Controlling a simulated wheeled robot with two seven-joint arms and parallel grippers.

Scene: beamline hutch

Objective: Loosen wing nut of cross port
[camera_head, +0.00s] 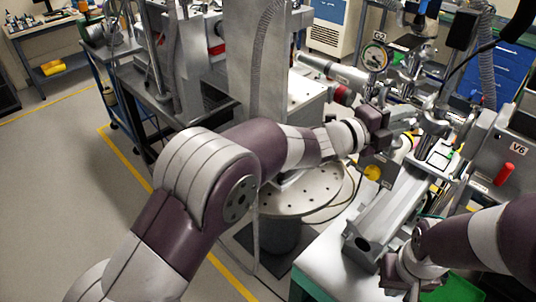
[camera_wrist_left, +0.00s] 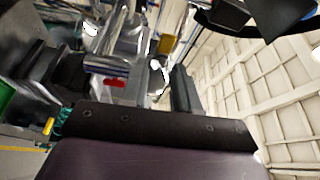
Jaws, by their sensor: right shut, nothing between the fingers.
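The steel vacuum cross port (camera_head: 437,127) stands among metal fittings at the right of the head view. I cannot make out its wing nut. My left gripper (camera_head: 400,118) reaches in from the left, with its fingers beside the cross fittings. I cannot tell whether it touches them or how far its jaws are apart. In the left wrist view its dark body fills the bottom, and a dark finger (camera_wrist_left: 183,90) points up past blurred metal parts.
A grey rectangular metal housing (camera_head: 393,207) lies on the pale bench near my right gripper. A panel with a red handle (camera_head: 504,174) and a V6 label stands at the right. A round perforated plate (camera_head: 305,195) is below my left arm. Open floor lies at the left.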

